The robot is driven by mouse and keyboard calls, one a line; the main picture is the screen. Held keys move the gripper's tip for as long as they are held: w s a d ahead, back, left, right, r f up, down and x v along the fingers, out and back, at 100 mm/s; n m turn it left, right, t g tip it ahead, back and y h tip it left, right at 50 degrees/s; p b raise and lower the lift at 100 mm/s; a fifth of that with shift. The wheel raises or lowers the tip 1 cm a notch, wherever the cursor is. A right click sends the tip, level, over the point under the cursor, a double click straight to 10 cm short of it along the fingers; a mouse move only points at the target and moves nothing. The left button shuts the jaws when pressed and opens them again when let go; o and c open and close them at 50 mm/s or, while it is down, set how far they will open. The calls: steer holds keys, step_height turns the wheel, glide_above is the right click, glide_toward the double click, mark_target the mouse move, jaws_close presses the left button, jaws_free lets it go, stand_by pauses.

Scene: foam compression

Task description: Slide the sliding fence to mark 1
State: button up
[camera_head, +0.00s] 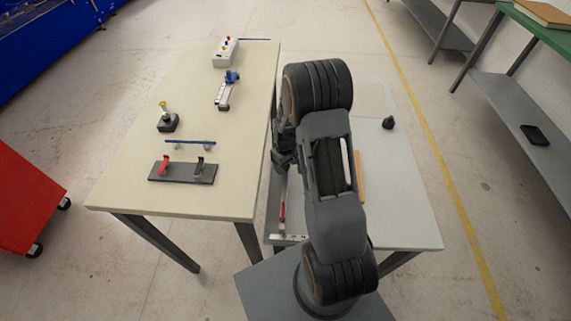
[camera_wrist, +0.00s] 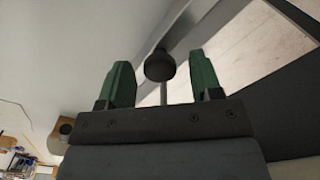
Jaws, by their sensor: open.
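In the wrist view a round black knob (camera_wrist: 160,66) on a thin stem sits between the two green fingertips of my gripper (camera_wrist: 162,75), with a gap on each side. A long grey bar (camera_wrist: 205,20), perhaps the sliding fence, runs behind the knob. In the head view my gripper (camera_head: 283,152) is low at the left side of my arm, over the left edge of the pale grey table. A red pointer (camera_head: 283,211) stands near a white marked strip (camera_head: 289,237) at that table's front left. The marks are too small to read, and my arm hides much of the fence area.
A beige table (camera_head: 120,185) on the left holds a black base with red and black levers (camera_head: 183,171), a joystick (camera_head: 168,121), a blue clamp (camera_head: 228,88) and a button box (camera_head: 226,51). A small black knob (camera_head: 388,123) stands on the grey table (camera_head: 415,205), right of my arm.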

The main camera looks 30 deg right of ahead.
jaws_close()
stand_by(0.6)
